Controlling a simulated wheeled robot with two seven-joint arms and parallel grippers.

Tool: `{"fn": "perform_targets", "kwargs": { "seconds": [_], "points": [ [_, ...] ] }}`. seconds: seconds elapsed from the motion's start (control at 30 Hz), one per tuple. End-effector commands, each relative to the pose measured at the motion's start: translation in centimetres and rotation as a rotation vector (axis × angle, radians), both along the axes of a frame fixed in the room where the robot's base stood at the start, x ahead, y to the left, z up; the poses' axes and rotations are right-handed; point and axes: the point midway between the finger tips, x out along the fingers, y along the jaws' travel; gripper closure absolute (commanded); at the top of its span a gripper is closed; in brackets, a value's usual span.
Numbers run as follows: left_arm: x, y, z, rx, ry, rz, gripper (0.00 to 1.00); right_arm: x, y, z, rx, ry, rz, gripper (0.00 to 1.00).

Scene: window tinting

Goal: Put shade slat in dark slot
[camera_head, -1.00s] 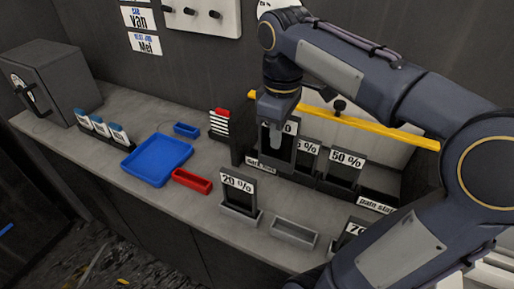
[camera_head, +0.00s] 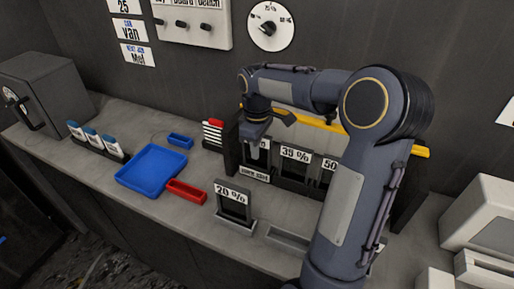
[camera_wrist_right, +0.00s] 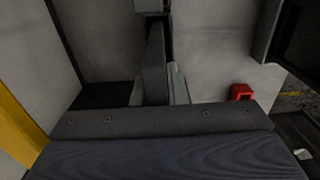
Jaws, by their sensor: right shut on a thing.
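My right gripper (camera_head: 257,138) is above the left end of the slat rack at the back of the counter. It is shut on the top of a dark shade slat (camera_head: 257,160). The slat's percent label is mostly hidden by the gripper. The slat stands upright at the leftmost slot, behind a white name plate (camera_head: 255,174); I cannot tell how deep it sits. A 35 % slat (camera_head: 295,155) and a 50 % slat (camera_head: 328,165) stand to its right. The right wrist view shows the held slat edge-on (camera_wrist_right: 155,62). My left gripper is not in view.
A 20 % slat (camera_head: 233,192) stands in a holder in front of the rack. A grey tray (camera_head: 287,238) lies beside it. A blue tray (camera_head: 150,170), a red tray (camera_head: 186,192) and a striped stack (camera_head: 213,133) are to the left. A yellow bar (camera_head: 418,151) runs behind the rack.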

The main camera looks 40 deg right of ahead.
Motion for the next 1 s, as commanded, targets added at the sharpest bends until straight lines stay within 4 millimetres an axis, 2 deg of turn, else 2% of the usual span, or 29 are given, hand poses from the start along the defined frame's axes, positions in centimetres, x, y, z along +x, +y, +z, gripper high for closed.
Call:
{"fn": "perform_targets", "kwargs": {
  "seconds": [0.4, 0.43, 0.6, 0.87, 1.0],
  "points": [
    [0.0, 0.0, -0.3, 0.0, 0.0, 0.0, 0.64, 0.0, 0.0, -0.7, 0.0, -0.001, 0.0, 1.0],
    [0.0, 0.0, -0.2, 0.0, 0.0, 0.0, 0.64, 0.0, 0.0, -0.6, 0.0, -0.001, 0.0, 0.85],
    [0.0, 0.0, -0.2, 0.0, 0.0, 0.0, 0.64, 0.0, 0.0, -0.6, 0.0, -0.001, 0.0, 0.66],
    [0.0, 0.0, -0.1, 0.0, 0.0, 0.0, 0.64, 0.0, 0.0, -0.4, 0.0, -0.001, 0.0, 0.66],
    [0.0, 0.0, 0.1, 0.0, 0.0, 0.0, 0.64, 0.1, 0.0, 0.7, -0.001, -0.004, -0.001, 0.66]
  ]
}}
